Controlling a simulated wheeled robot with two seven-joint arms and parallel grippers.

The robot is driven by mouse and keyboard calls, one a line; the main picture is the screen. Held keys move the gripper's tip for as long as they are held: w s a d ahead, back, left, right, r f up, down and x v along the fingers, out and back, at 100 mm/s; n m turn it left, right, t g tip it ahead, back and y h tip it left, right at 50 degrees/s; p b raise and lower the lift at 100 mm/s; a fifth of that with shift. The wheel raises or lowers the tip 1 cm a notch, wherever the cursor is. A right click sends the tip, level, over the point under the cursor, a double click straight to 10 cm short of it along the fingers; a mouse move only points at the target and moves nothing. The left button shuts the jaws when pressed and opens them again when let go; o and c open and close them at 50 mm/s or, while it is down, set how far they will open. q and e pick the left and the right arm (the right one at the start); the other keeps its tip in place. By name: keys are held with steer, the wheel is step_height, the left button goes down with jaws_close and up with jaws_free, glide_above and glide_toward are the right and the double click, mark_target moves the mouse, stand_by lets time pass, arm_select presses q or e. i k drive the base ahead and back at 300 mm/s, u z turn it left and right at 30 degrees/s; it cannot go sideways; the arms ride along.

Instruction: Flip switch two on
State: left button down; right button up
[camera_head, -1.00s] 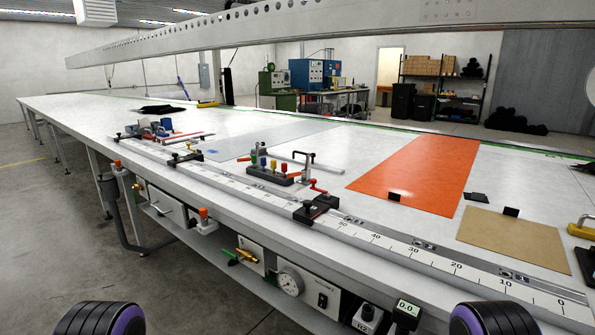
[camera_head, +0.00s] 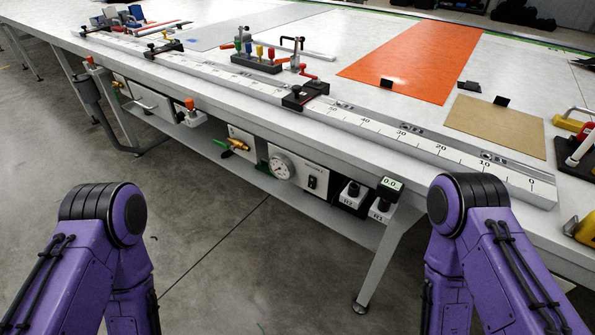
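A grey control panel (camera_head: 299,174) hangs under the table's front edge. It carries a round gauge (camera_head: 281,167) and a black rocker switch (camera_head: 312,182). To its right are two small black-and-white units with dark knobs, a left one (camera_head: 352,193) and a right one (camera_head: 382,207), with small labels that are hard to read. I cannot tell for sure which is switch two, or its on or off state. My purple arm links show at the lower left and lower right, apart from the panel. Neither gripper shows.
The white table (camera_head: 420,185) bears a long ruler rail (camera_head: 430,158) with a black stop (camera_head: 305,95). An orange sheet (camera_head: 415,58) and a tan board (camera_head: 497,125) lie on top. A table leg (camera_head: 385,260) stands right of the panel. The floor in front is clear.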

mark_target(311, 183)
steer(key=k, duration=1.25)
steer(key=u, duration=0.95)
steer(key=i, duration=1.35)
steer(key=z, duration=0.55)
